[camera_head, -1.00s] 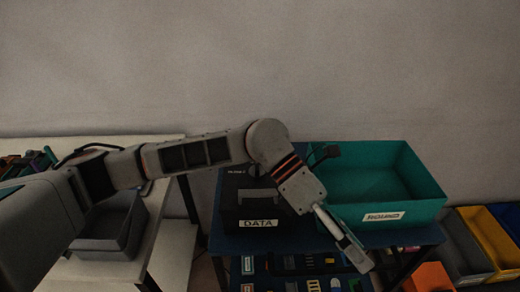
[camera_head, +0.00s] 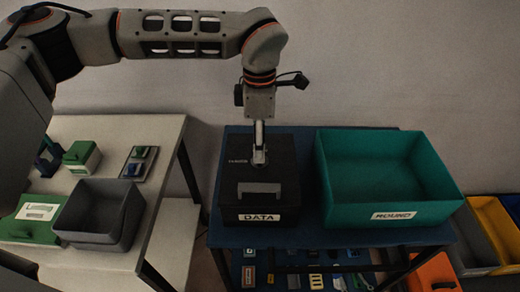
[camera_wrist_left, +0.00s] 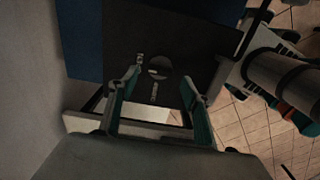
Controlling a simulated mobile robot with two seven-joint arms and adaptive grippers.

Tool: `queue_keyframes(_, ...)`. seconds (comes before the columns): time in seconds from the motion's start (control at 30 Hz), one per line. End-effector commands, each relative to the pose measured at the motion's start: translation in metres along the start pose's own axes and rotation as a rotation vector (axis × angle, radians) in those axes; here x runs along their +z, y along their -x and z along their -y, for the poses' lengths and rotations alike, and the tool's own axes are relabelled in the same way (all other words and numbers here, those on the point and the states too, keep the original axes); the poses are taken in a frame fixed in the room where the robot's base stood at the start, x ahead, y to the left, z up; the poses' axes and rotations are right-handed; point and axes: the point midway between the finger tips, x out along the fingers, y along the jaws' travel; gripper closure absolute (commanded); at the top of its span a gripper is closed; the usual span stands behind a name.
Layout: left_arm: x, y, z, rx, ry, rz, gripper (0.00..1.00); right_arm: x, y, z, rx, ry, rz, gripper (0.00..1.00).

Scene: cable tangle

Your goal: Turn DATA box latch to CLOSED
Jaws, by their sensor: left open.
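The black DATA box (camera_head: 228,190) stands on the blue table, with a white DATA label on its front and a grey handle (camera_head: 258,188) on its lid. My left gripper (camera_head: 259,158) points down at the lid behind the handle. In the left wrist view its two fingers (camera_wrist_left: 160,88) are spread apart, with a round grey latch knob (camera_wrist_left: 159,67) on the dark lid between them. The fingers largely hide the knob in the head view. Small lettering (camera_head: 238,161) on the lid is too small to read. I cannot make out my right gripper.
A teal bin labelled ROUND (camera_head: 390,195) stands right of the DATA box. A grey bin (camera_head: 100,213) and green items are on the white table (camera_head: 165,150) at left. Several small parts lie on a shelf below. Coloured bins stand at far right.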

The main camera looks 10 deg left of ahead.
Motion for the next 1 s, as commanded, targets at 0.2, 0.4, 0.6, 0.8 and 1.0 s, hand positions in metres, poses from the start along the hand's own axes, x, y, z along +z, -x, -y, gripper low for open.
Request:
queue_keyframes(0.2, 0.001, -0.026, 0.001, -0.002, 0.0, 0.001, 0.51, 0.0, 0.0, 0.0, 0.0, 0.0, 0.0, 0.71)
queue_keyframes(0.4, 0.001, -0.034, 0.0, 0.0, 0.0, 0.003, 0.51, -0.001, 0.0, 0.0, 0.0, 0.0, 0.0, 0.71)
queue_keyframes(0.6, 0.001, -0.034, 0.0, 0.0, 0.0, 0.002, 0.54, -0.001, 0.0, 0.0, 0.0, 0.0, 0.0, 0.71)
queue_keyframes(0.8, 0.001, -0.034, 0.001, -0.001, 0.0, 0.002, 0.9, -0.001, 0.0, 0.0, 0.0, 0.001, -0.001, 0.71)
queue_keyframes(1.0, 0.001, -0.034, 0.001, -0.001, 0.008, 0.002, 0.9, -0.001, 0.0, 0.0, 0.0, 0.001, -0.001, 0.71)
